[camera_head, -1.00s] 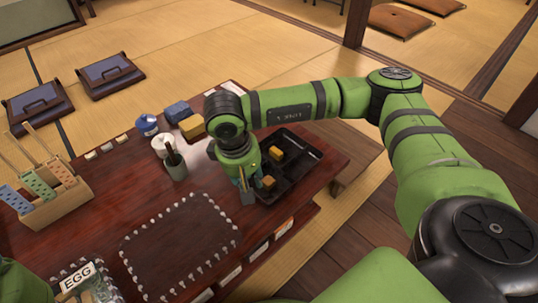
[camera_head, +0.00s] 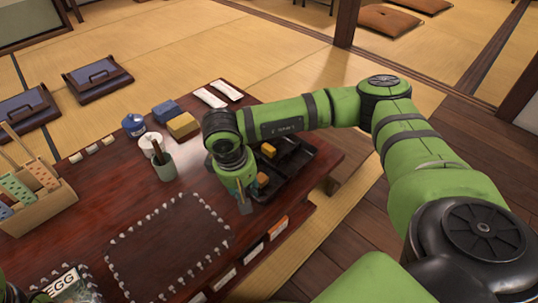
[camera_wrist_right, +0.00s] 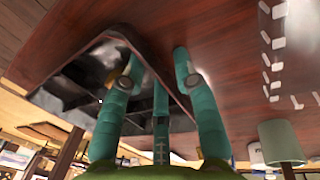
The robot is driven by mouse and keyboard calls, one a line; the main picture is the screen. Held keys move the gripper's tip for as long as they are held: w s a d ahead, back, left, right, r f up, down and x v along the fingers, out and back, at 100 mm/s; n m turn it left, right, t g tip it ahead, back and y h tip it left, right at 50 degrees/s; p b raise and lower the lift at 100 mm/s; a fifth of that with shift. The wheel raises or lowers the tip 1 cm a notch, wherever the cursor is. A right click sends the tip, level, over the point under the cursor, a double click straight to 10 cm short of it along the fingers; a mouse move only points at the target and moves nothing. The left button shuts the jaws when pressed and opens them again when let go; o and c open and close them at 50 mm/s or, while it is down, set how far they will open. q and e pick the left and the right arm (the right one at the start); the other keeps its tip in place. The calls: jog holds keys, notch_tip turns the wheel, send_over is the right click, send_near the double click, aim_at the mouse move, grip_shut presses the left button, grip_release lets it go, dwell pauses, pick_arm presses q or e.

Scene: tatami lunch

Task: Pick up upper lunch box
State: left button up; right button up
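The black lunch box (camera_head: 299,160) is an open, divided tray at the right end of the dark red table, with yellow-orange food pieces (camera_head: 268,150) in it. I see one such tray in the head view; whether another lies under it I cannot tell. My right gripper (camera_head: 244,202) points down at its near left edge. In the right wrist view, the teal fingers of this gripper (camera_wrist_right: 155,60) are spread apart. The tray's corner and rim (camera_wrist_right: 163,72) pass between them, one finger over the tray and one outside. Contact is not clear.
A beaded dark mat (camera_head: 170,245) lies bare left of the gripper. A grey-green cup (camera_head: 164,168), blue and yellow blocks (camera_head: 183,125) and white packets (camera_head: 210,97) stand behind. A wooden rack (camera_head: 35,200) is at left, an EGG packet (camera_head: 70,287) at front left.

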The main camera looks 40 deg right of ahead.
jog(key=shift+f, duration=0.15)
grip_shut()
